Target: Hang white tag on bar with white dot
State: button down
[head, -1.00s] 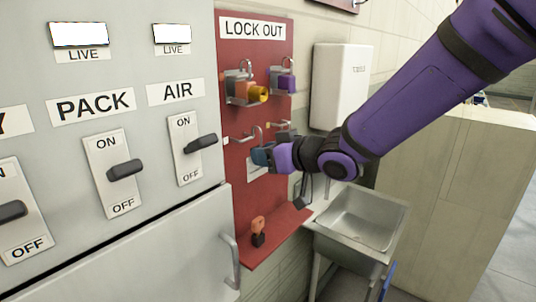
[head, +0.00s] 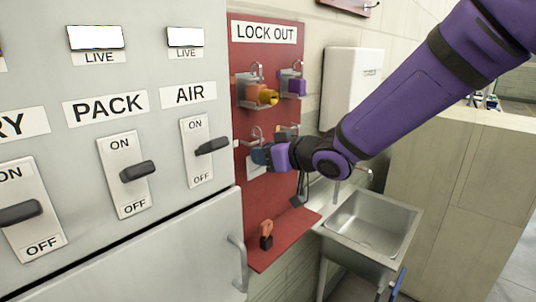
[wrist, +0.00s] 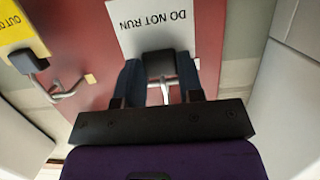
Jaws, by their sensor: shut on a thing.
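The white tag (wrist: 150,28), reading DO NOT RUN upside down in the wrist view, has a black body (wrist: 160,63) between my gripper's dark blue fingers. My gripper (head: 259,157) is shut on it in front of the red lockout board (head: 292,205). In the head view the tag's lower part (head: 256,170) shows below the fingers, and its loop (head: 257,131) stands above them. A white dot (head: 236,143) is on the board left of the gripper. A metal bar (wrist: 163,92) shows between the fingers; whether the loop is around it I cannot tell.
A yellow tag (wrist: 22,35) hangs beside another metal bar (wrist: 68,92) near a yellowish dot (wrist: 90,78). Orange and yellow padlocks (head: 262,94) and a purple padlock (head: 298,87) hang above. An orange item (head: 266,233) stands on the lower ledge. A sink (head: 370,224) is at right.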

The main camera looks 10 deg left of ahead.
jog(key=shift+f, duration=0.2)
jog(key=shift+f, duration=1)
jog(key=shift+c, duration=1.3)
grip_release()
jog(key=shift+d, duration=0.1)
jog(key=s+d, duration=0.3)
jog(key=d, duration=0.3)
jog(key=shift+s, duration=0.3)
